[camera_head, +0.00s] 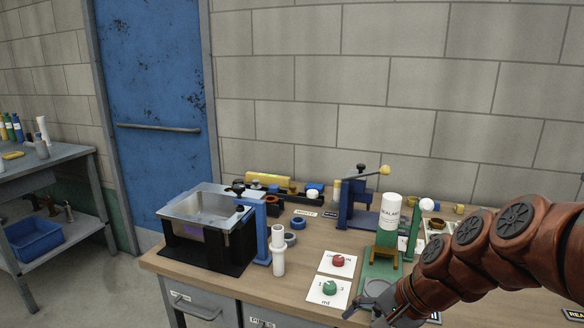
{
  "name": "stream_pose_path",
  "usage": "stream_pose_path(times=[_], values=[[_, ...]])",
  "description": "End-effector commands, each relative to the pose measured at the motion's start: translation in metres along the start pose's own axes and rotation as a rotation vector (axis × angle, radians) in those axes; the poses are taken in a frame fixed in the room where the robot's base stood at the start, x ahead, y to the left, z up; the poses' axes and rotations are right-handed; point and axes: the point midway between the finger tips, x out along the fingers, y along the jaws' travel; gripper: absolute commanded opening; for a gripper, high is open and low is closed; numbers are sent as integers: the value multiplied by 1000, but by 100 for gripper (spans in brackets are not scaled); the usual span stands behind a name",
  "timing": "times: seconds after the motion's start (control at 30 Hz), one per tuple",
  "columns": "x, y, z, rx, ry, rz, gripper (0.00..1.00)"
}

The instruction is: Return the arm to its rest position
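My arm, reddish brown with dark round joint caps, reaches in from the right edge, low over the front right of the workbench (300,247). My gripper (374,312) is grey and sits at the bottom of the head view, over the bench's front edge.
A metal basin (208,207) in a black stand, a white pipe piece (278,250), red (338,261) and green (329,288) knobs on cards, a labelled white bottle (390,210) and a blue press (362,205) crowd the bench. A blue door (155,90) stands behind left.

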Motion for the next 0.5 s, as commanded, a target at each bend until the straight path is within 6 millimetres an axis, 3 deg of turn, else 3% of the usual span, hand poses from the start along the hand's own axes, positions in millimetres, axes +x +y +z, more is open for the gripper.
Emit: stream_pose_path(times=[0.03,0.1,0.2,0.5], values=[[3,17,22,-96,-13,68,77],[6,45,47,-224,-40,170,77],[4,84,72,-381,-75,296,77],[-17,172,110,-668,-171,560,77]])
